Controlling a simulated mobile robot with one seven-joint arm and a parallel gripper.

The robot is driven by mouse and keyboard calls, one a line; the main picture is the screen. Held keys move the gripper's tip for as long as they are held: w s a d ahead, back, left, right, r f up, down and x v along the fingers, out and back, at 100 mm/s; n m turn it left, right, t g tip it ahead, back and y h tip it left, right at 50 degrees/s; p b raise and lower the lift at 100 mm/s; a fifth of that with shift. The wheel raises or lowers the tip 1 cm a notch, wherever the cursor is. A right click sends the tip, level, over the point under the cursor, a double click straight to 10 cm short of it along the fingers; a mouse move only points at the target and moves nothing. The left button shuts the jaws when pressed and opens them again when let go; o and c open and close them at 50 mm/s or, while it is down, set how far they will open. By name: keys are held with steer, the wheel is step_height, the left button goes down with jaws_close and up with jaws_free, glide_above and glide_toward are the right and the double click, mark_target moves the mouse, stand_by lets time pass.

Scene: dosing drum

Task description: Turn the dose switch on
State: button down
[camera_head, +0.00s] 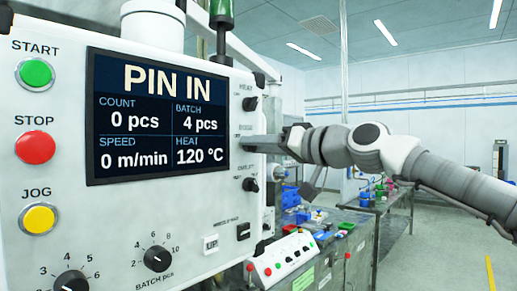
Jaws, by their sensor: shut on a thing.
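The white control panel (60,215) fills the left side of the view. On its right part is a column of dark rotary switches, with one marked HEAT (250,104) at the top and another black switch (250,185) lower down. My gripper (248,145) reaches in from the right and is shut on the middle switch of this column, the dose switch. The fingers hide that switch, so I cannot tell which way it points. Its label is too small to read surely. The screen (157,115) shows PIN IN, count 0 pcs, batch 4 pcs, speed 0 m/min and heat 120 °C.
The green START (35,73), red STOP (35,147) and yellow JOG (39,219) buttons are at the left. A batch dial (157,258) is below the screen. A small button box (285,257) and a cluttered bench stand behind, below my arm.

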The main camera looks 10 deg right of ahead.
steer(key=shift+m, duration=0.5)
steer(key=c, duration=0.5)
jaws_free()
steer(key=shift+s, duration=0.1)
steer(key=b+v, duration=0.1)
steer(key=v, duration=1.6)
steer(key=shift+s, duration=0.1)
